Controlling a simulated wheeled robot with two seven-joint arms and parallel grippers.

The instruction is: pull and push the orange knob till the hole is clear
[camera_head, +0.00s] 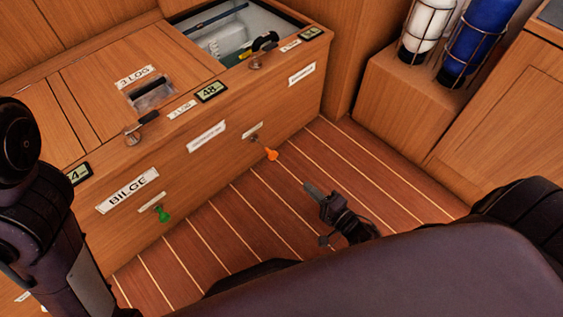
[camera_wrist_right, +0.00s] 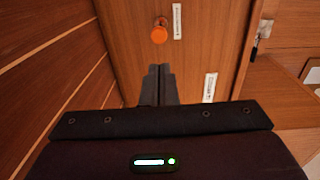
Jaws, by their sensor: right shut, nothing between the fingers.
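The orange knob (camera_head: 271,153) sticks out low on the front of the wooden locker, beside a small white label. In the right wrist view the orange knob (camera_wrist_right: 159,32) shows ahead of the fingertips, with a gap between. My right gripper (camera_head: 308,187) is shut and empty, over the floor to the lower right of the knob; its fingers (camera_wrist_right: 160,70) are together in the wrist view. A hole in the locker top (camera_head: 151,92) has a grey inside; I cannot tell whether it is clear. My left gripper is out of view.
A green knob (camera_head: 163,214) sits on the same front under the BILGE label (camera_head: 127,192). Key-like fittings and small displays line the top edge. An open compartment (camera_head: 231,35) is at the back. The striped floor (camera_head: 262,217) is free.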

